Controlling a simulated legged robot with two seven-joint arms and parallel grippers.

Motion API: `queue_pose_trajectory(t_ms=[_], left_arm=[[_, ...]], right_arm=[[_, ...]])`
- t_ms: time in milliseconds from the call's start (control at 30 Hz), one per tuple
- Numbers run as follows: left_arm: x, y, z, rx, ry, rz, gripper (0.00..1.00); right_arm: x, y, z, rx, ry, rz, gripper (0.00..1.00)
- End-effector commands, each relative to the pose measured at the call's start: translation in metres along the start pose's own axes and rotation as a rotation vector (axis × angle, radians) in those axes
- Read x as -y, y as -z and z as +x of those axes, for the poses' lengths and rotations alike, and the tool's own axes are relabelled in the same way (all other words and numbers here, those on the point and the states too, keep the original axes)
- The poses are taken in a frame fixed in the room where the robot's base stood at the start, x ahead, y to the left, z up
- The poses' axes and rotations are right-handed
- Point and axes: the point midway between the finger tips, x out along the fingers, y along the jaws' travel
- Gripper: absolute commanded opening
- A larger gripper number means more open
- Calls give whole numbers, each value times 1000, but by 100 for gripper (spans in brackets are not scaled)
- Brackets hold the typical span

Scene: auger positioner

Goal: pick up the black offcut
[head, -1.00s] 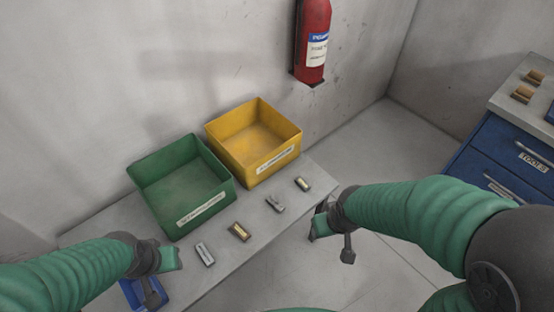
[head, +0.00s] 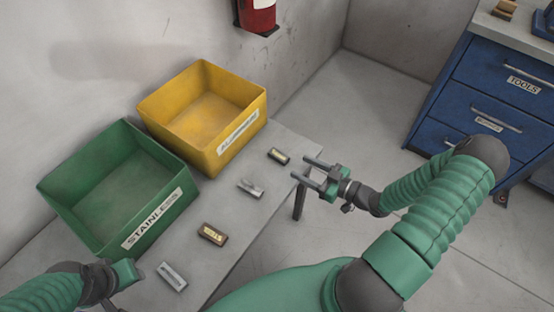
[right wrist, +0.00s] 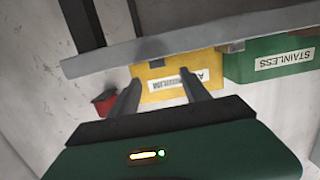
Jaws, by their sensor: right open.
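The darkest offcut, a small black block with a pale label on top (head: 278,156), lies on the grey bench at its far right end, in front of the yellow bin. My right gripper (head: 301,168) is open and empty, just right of this block and apart from it, its two fingers pointing left over the bench edge.
On the bench (head: 235,262) also lie a grey metal piece (head: 250,189), a brown labelled piece (head: 212,234) and a grey labelled piece (head: 172,276). Behind them stand the green STAINLESS bin (head: 160,222) and yellow bin (head: 215,160). A blue tool cabinet (head: 480,100) stands right; floor between is free.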

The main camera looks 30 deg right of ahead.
Motion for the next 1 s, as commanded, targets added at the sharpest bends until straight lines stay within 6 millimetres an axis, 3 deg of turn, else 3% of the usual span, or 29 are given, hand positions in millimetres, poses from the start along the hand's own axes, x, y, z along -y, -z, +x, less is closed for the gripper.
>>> queue_pose_trajectory(t_ms=[133,600,867,1000], left_arm=[[0,-2,9,0,0,1,36],[0,-6,26,0,0,1,36],[0,-6,25,0,0,1,36],[0,-6,25,0,0,1,36]], right_arm=[[0,-3,37,0,2,0,55],[0,-2,105,3,0,-1,55],[-1,-1,109,3,-1,0,54],[-1,-1,109,4,-1,0,35]])
